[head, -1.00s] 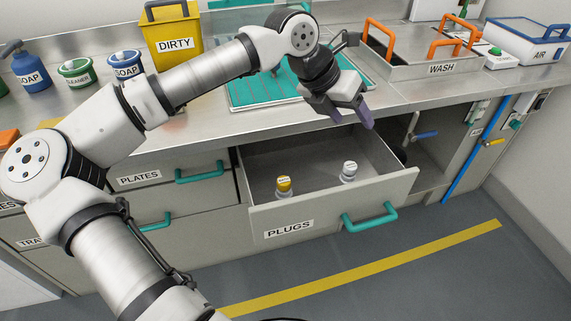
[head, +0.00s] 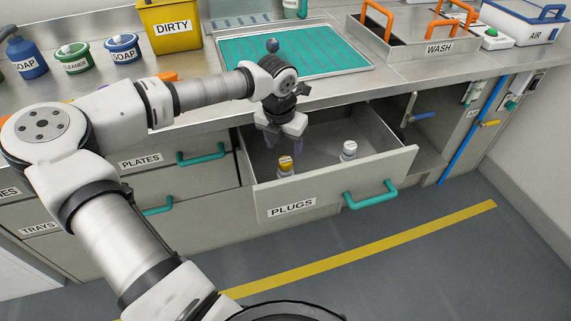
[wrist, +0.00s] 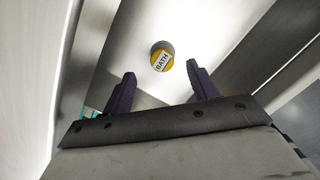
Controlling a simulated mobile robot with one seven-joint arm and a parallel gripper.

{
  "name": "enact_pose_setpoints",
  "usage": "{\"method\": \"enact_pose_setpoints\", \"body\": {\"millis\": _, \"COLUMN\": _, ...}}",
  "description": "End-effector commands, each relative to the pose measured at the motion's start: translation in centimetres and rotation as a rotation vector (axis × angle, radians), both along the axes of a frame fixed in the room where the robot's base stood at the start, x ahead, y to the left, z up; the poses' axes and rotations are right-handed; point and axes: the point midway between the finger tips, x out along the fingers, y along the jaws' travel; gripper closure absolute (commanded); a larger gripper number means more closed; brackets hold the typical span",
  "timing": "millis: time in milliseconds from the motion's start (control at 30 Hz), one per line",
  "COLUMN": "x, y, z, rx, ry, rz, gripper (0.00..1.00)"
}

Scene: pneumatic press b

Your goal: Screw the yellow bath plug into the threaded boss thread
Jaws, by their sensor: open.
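The yellow bath plug (head: 285,165) stands upright in the open PLUGS drawer, left of a white plug (head: 348,151). In the wrist view the yellow plug (wrist: 161,57) shows its top with a BATH label, beyond the fingertips and roughly between them. My gripper (head: 284,142) is over the drawer, pointing down, just behind the yellow plug in the head view. In the wrist view my gripper (wrist: 162,82) has its two dark fingers wide apart with nothing between them. I cannot make out the threaded boss in these views.
The PLUGS drawer (head: 330,187) is pulled out, and its walls surround the plugs. The counter edge overhangs behind it. A teal mat (head: 320,50), the WASH basin (head: 420,48) and a DIRTY bin (head: 170,30) are on the counter. The open cupboard (head: 425,140) is to the right.

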Motion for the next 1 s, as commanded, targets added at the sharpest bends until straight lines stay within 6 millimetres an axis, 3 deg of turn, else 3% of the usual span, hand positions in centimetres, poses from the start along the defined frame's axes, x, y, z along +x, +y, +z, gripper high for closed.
{"method": "enact_pose_setpoints", "body": {"millis": 300, "x": 0.1, "y": -0.3, "z": -4.4, "rx": -0.002, "ry": 0.002, "rz": 0.000, "gripper": 0.41}}
{"method": "enact_pose_setpoints", "body": {"millis": 600, "x": 0.2, "y": -0.3, "z": -4.9, "rx": -0.002, "ry": 0.001, "rz": 0.000, "gripper": 0.41}}
{"method": "enact_pose_setpoints", "body": {"millis": 1000, "x": 0.2, "y": -0.3, "z": -4.9, "rx": -0.002, "ry": 0.001, "rz": -0.001, "gripper": 0.90}}
